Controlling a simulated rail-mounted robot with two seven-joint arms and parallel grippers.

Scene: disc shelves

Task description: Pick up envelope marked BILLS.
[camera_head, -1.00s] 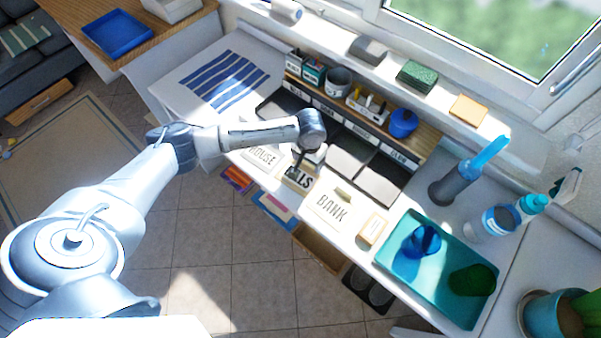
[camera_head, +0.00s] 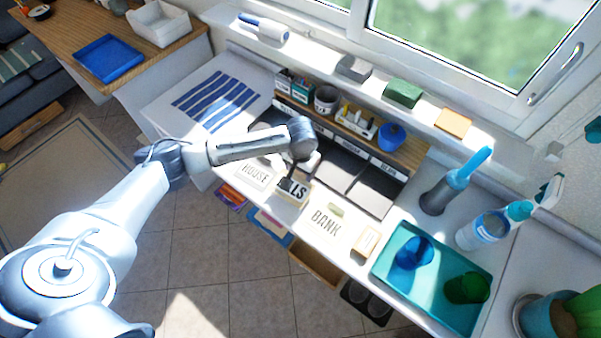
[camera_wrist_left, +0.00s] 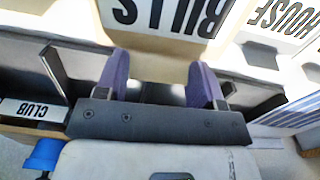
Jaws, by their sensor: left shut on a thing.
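The envelope marked BILLS (camera_head: 299,194) is pale with dark letters. In the head view my left gripper (camera_head: 289,181) covers its first letters, leaving "LS" showing. In the left wrist view the BILLS envelope (camera_wrist_left: 165,18) shows upside down at the top, at the purple fingertips of my left gripper (camera_wrist_left: 163,68). The gripper is shut on this envelope. The envelope is between the HOUSE envelope (camera_head: 256,176) and the BANK envelope (camera_head: 324,222); its exact height above the desk is hard to tell. My right gripper is not in view.
Behind is a row of dark compartments (camera_head: 367,190) under a wooden shelf (camera_head: 410,152) with cups and a blue pot. A teal tray (camera_head: 385,268) with blue and green cups stands to the right. A striped cloth (camera_head: 216,99) lies to the left.

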